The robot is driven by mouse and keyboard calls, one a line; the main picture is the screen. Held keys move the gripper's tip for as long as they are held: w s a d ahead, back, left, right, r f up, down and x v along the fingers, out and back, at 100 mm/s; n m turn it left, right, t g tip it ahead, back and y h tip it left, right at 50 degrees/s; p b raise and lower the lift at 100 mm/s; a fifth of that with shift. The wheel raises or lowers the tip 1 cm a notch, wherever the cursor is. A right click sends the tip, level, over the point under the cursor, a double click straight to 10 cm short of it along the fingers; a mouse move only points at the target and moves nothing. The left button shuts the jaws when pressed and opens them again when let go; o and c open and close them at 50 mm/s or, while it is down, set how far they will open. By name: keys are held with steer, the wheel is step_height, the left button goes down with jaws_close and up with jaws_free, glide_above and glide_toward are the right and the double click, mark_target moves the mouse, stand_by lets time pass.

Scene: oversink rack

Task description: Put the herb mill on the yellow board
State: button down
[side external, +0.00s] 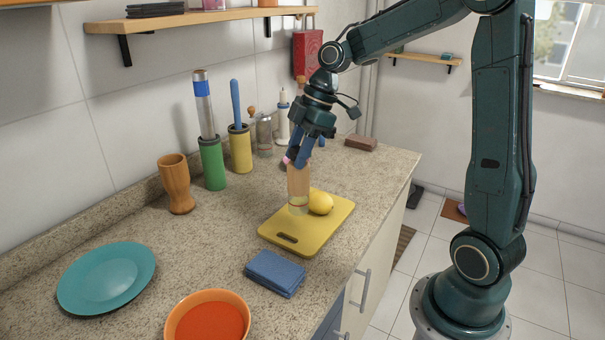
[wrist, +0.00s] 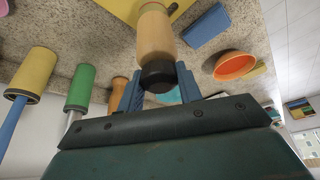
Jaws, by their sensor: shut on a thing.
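The herb mill (side external: 299,188) is a light wooden cylinder with a pale band near its bottom. In the wrist view the mill (wrist: 156,40) shows a dark cap between my fingers. My gripper (side external: 300,158) is shut on its upper end and holds it upright over the yellow board (side external: 286,242). The mill's bottom is at or just above the board; I cannot tell whether it touches. A lemon (side external: 321,203) is on the board, close to the right of the mill. The board also shows in the wrist view (wrist: 118,9).
A folded blue cloth (side external: 274,273), an orange bowl (side external: 208,320) and a teal plate (side external: 106,278) are at the front. A wooden vase (side external: 176,184), green holder (side external: 212,163) and yellow holder (side external: 240,149) stand along the wall. The board's near-left part is clear.

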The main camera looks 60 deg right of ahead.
steer(key=shift+f, duration=2.3)
steer(key=c, duration=0.9)
jaws_free()
steer(key=shift+c, duration=0.2)
steer(key=v, duration=1.2)
steer(key=shift+a+r, duration=0.15)
steer(key=shift+r, duration=0.1)
